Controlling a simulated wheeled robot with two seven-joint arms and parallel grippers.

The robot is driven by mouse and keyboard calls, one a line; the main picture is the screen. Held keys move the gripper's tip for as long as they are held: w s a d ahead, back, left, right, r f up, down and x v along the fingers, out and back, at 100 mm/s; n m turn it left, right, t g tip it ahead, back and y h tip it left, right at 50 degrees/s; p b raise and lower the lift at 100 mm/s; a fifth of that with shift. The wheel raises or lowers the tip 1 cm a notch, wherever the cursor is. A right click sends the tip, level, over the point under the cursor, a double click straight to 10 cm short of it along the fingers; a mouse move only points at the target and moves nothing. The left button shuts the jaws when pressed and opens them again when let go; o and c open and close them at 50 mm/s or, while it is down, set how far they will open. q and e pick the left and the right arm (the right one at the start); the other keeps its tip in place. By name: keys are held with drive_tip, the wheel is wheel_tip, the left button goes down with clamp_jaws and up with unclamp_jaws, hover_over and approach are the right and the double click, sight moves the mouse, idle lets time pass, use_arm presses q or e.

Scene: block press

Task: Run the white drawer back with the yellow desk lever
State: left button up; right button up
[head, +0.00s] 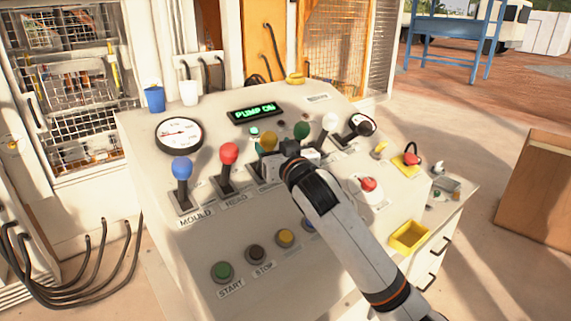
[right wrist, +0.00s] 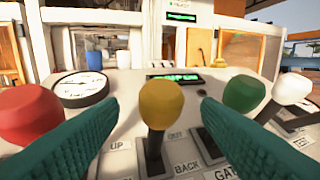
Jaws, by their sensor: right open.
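The yellow lever knob (head: 268,140) stands on the sloped desk between the red and green levers. In the right wrist view the yellow knob (right wrist: 161,100) sits on a dark stem, with the labels OUT and BACK beside it. My right gripper (right wrist: 159,108) is open, its teal fingers on either side of the yellow lever with gaps to both. In the head view my right gripper (head: 285,158) partly hides the lever's stem and slot. I cannot make out the white drawer the lever works. My left gripper is not in view.
The red knob (right wrist: 28,113) and green knob (right wrist: 244,92) stand close outside my fingers. A blue knob (head: 182,167) and white knob (head: 331,121) are further along the row. A red button (head: 369,184) and yellow tray (head: 409,236) are to the right. The display (head: 255,112) reads PUMP ON.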

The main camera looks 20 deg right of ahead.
drive_tip(key=s+b, duration=0.1)
drive_tip(key=s, duration=0.6)
drive_tip(key=shift+s+d+b, duration=0.2)
drive_tip(key=shift+d+b, duration=0.1)
drive_tip(key=shift+b, duration=0.05)
